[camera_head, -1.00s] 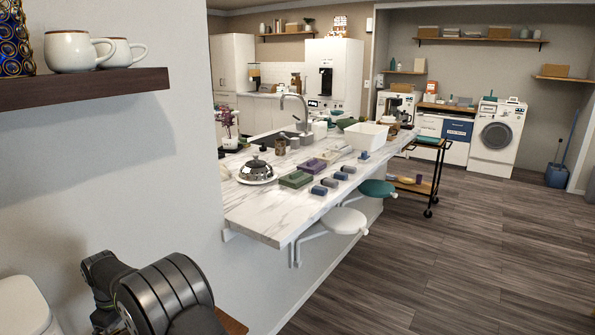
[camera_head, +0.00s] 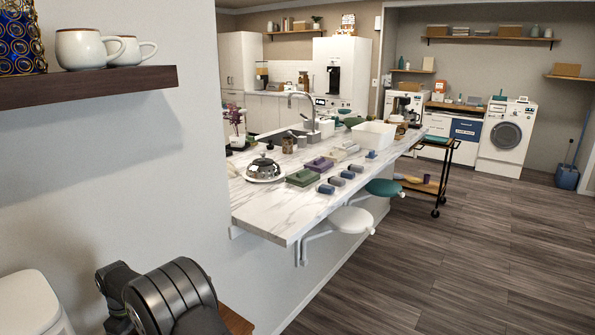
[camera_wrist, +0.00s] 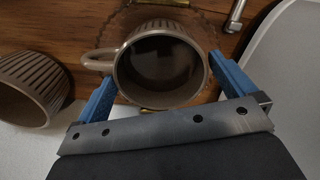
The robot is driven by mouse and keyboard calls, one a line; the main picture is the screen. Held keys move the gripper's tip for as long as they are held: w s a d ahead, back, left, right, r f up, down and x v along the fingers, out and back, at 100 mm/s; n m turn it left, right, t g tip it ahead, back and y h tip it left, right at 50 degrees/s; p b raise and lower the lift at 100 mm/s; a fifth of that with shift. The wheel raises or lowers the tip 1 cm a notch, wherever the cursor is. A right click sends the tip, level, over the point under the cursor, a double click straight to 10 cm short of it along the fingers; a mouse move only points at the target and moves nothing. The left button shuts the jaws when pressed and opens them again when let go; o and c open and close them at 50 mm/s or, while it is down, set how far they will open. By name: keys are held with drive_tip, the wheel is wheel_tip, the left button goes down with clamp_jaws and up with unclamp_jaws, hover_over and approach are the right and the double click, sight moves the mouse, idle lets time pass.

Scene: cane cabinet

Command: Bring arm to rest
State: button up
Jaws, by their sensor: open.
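My gripper (camera_wrist: 162,70) shows in the wrist view as two blue fingers spread apart on a grey bar. A brown ribbed mug (camera_wrist: 160,70) with its handle to the left lies between the fingers in the picture; its dark inside faces the camera. I cannot tell whether the fingers touch it. My dark arm (camera_head: 172,295) shows at the bottom left of the head view, near the wall; the gripper is not seen there.
A second ribbed mug (camera_wrist: 32,88) is at the left on a wooden surface (camera_wrist: 70,25). In the head view, a shelf (camera_head: 90,86) with white mugs is above my arm. A marble counter (camera_head: 290,215) holds a domed dish (camera_head: 263,168) and small boxes.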

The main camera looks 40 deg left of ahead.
drive_tip(key=w+d+r, duration=0.7)
drive_tip(key=w, duration=0.2)
drive_tip(key=w+d+f+m, duration=0.2)
drive_tip(key=w+d, duration=0.5)
drive_tip(key=w, duration=0.6)
drive_tip(key=shift+w+d+f+m, duration=0.15)
drive_tip(key=shift+w+m, duration=0.05)
drive_tip(key=shift+m, duration=0.6)
drive_tip(key=s+a+r+n, duration=0.2)
drive_tip(key=s+a, duration=0.4)
drive_tip(key=s, duration=0.5)
drive_tip(key=shift+s+a+r+n, duration=0.3)
drive_tip(key=shift+s+r+n, duration=0.1)
drive_tip(key=shift+n, duration=0.3)
